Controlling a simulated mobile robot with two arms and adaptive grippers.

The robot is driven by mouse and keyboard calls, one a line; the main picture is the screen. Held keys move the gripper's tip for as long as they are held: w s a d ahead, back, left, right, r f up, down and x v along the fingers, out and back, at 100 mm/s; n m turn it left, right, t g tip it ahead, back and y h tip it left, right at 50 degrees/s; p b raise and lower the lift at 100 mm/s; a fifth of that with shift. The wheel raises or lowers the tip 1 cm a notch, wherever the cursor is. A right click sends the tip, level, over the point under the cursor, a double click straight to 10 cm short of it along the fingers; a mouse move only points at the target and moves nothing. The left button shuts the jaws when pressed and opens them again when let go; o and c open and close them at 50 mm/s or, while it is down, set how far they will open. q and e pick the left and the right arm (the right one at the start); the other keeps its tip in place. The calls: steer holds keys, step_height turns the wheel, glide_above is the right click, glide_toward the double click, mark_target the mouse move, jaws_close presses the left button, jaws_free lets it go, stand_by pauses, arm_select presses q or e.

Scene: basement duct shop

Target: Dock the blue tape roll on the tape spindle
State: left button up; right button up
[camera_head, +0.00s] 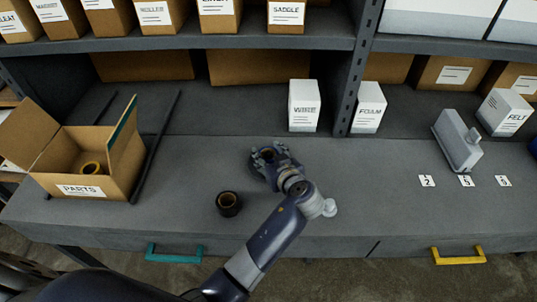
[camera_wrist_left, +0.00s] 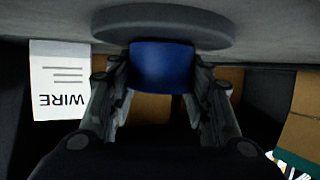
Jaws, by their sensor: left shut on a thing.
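The blue tape roll (camera_wrist_left: 162,66) sits between the fingers of my left gripper (camera_head: 267,157) in the left wrist view. The gripper is shut on it, low over the middle of the bench. In the left wrist view, which is upside down, a thick grey disc (camera_wrist_left: 165,24) lies on the bench side of the roll. It looks like the spindle's base. The roll's edge meets the disc in the picture; I cannot tell whether they touch. No spindle post shows. In the head view my gripper hides the roll and disc. My right gripper is not in view.
A black tape roll (camera_head: 228,203) lies left of my gripper. The open PARTS box (camera_head: 82,190) holds another roll. The WIRE box (camera_head: 303,108) and FOAM box (camera_head: 369,110) stand behind. A grey device (camera_head: 457,141) is at right.

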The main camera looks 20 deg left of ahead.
arm_select(q)
steer(key=shift+f, duration=0.15)
steer(key=o, duration=0.8)
steer(key=shift+s, duration=0.1)
